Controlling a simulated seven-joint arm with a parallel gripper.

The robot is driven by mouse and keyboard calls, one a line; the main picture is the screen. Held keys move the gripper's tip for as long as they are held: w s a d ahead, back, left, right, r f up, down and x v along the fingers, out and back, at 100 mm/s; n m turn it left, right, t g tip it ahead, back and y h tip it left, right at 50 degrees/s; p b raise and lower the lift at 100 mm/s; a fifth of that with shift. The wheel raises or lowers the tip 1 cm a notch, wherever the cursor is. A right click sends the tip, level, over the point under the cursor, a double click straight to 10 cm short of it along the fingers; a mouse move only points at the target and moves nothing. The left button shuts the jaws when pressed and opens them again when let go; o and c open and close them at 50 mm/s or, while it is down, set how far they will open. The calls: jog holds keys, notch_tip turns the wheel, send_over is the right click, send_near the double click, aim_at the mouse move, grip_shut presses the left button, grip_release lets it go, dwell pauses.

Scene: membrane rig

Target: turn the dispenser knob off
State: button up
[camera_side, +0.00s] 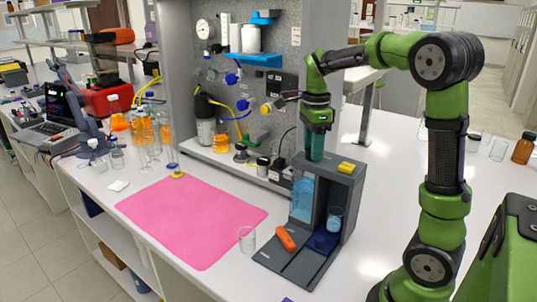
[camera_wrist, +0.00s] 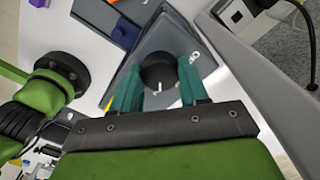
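The dispenser (camera_side: 351,190) is a dark grey stand on the white bench, with a clear blue-tinted vessel (camera_side: 303,198) inside. My gripper (camera_side: 317,157) points straight down over its top, left of a yellow block (camera_side: 347,168). In the wrist view, the round black knob (camera_wrist: 158,68) with a white pointer mark lies between the teal fingertips of my gripper (camera_wrist: 160,72). One finger is on each side of the knob, apart by about its width. The fingers look open, with contact hard to make out. In the side view the knob is hidden behind my gripper.
A glass beaker (camera_side: 335,219) stands by a dark blue pad (camera_side: 323,241) at the dispenser's foot. An orange tool (camera_side: 285,239) lies on its base. Another glass (camera_side: 247,240) stands near a pink mat (camera_side: 190,220). A grey panel (camera_side: 285,50) with tubes rises behind.

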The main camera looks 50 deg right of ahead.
jog(key=shift+c, duration=1.2)
jog(key=shift+n, duration=0.3)
jog(key=n, duration=1.9)
jog(key=shift+s, duration=0.1)
jog(key=shift+n, duration=0.3)
jog(key=o, duration=1.1)
jog(key=shift+c, duration=0.2)
